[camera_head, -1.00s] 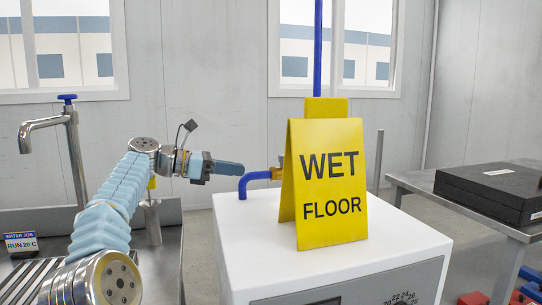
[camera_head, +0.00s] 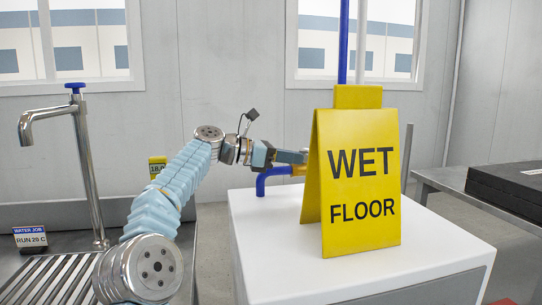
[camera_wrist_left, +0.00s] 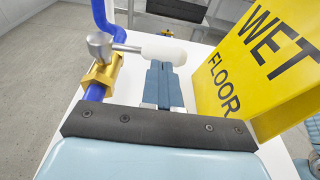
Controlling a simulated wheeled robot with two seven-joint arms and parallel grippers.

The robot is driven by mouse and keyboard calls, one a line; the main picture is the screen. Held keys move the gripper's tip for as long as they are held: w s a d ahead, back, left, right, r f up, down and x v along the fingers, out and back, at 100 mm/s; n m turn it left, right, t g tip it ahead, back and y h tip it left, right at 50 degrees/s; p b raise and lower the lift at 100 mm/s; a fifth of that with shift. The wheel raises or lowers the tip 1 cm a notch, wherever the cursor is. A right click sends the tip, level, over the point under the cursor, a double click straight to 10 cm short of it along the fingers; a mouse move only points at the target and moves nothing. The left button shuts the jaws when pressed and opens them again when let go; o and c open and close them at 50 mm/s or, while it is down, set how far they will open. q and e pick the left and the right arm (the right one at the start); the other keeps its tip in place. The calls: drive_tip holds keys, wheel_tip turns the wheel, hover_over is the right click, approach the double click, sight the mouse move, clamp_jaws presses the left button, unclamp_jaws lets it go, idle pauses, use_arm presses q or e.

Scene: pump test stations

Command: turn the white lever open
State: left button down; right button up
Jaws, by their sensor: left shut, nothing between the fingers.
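The white lever (camera_wrist_left: 164,50) shows in the left wrist view. It is a thick white handle on a grey metal hub, above a brass valve (camera_wrist_left: 101,76) on a blue pipe (camera_wrist_left: 108,14). It points right, across the picture. My left gripper (camera_wrist_left: 161,66) is shut and empty, its fingertips right at the lever's handle; I cannot tell if they touch. In the head view my left gripper (camera_head: 291,156) reaches the left edge of the yellow sign, over the blue pipe's bend (camera_head: 268,180). The lever cannot be made out there. My right gripper is not in view.
The yellow WET FLOOR sign (camera_head: 362,185) stands on the white cabinet (camera_head: 420,250), close to the valve and in front of it. A metal sink with a tap (camera_head: 85,160) is at left. A black case (camera_head: 510,185) lies on a side table at right.

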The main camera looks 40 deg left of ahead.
use_arm(q)
drive_tip(key=shift+x, duration=1.25)
drive_tip(key=shift+d, duration=0.1)
